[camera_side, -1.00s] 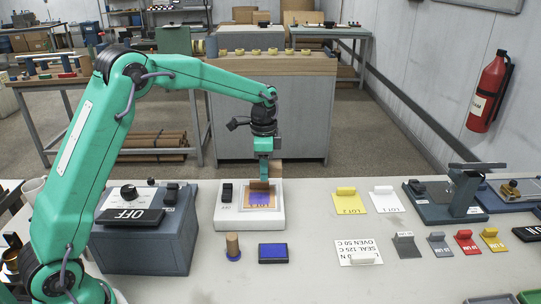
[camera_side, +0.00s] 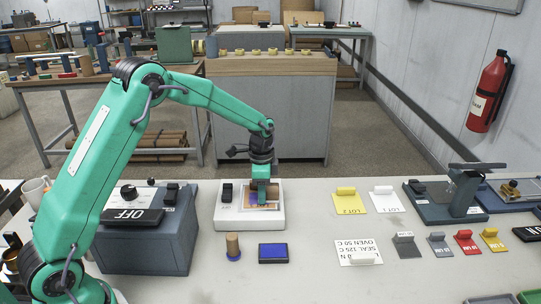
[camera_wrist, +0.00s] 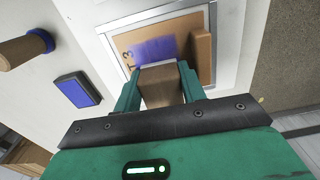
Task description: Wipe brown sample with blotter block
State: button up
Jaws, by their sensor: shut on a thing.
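My gripper (camera_side: 263,196) is shut on the blotter block, a brown block whose face shows between the fingers in the wrist view (camera_wrist: 161,86). The brown sample (camera_wrist: 137,38) lies on a white-framed plate of the white device (camera_side: 276,219). A blue-purple smear (camera_wrist: 155,49) covers part of the sample, just beyond the block in the wrist view. The block is over the sample's near part; whether it touches is hard to tell. In the side view my gripper and the block hide much of the sample.
A blue ink pad (camera_side: 273,253) and a wooden stamp with a blue base (camera_side: 232,245) stand in front of the white device. A blue-grey OFF box (camera_side: 146,240) is to the left. Yellow (camera_side: 350,204) and white (camera_side: 386,203) lot cards lie to the right.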

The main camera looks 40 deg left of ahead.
aim_at(241, 199)
jog(key=shift+s+a, duration=2.2)
jog(key=shift+w+d, duration=2.5)
jog(key=shift+d, duration=0.05)
jog(key=shift+a+r, duration=0.1)
jog(key=shift+r, duration=4)
